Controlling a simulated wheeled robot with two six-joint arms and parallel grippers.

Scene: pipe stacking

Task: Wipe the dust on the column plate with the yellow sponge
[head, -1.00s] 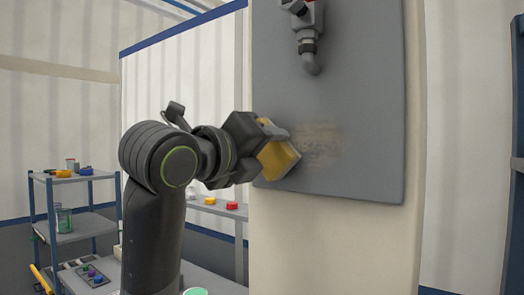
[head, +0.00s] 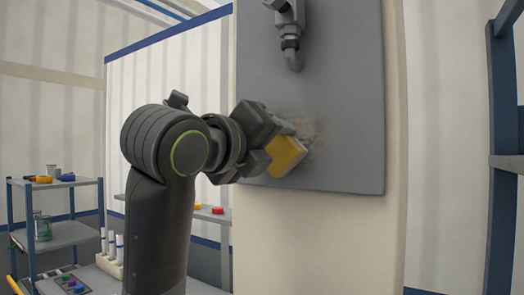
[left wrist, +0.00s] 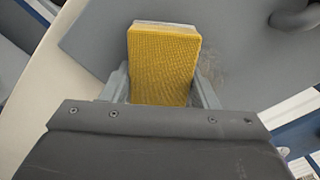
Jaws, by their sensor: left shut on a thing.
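My left gripper (head: 272,140) is shut on the yellow sponge (head: 287,156) at the grey column plate (head: 345,110). The sponge is tilted and lies over the lower left part of the plate; I cannot tell whether it touches the surface. A brownish dust patch (head: 312,136) shows just right of and above the sponge, partly hidden by it and the gripper. In the left wrist view the sponge (left wrist: 163,65) stands between the two fingers, and faint dust (left wrist: 212,82) shows beside it. My right gripper is not in view.
A grey pipe fitting (head: 292,50) sticks out from the plate above the dust. A blue-framed shelf (head: 60,185) with small items stands at the left. White-capped tubes (head: 112,248) stand near my left arm. A blue rack post (head: 503,150) is at the far right.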

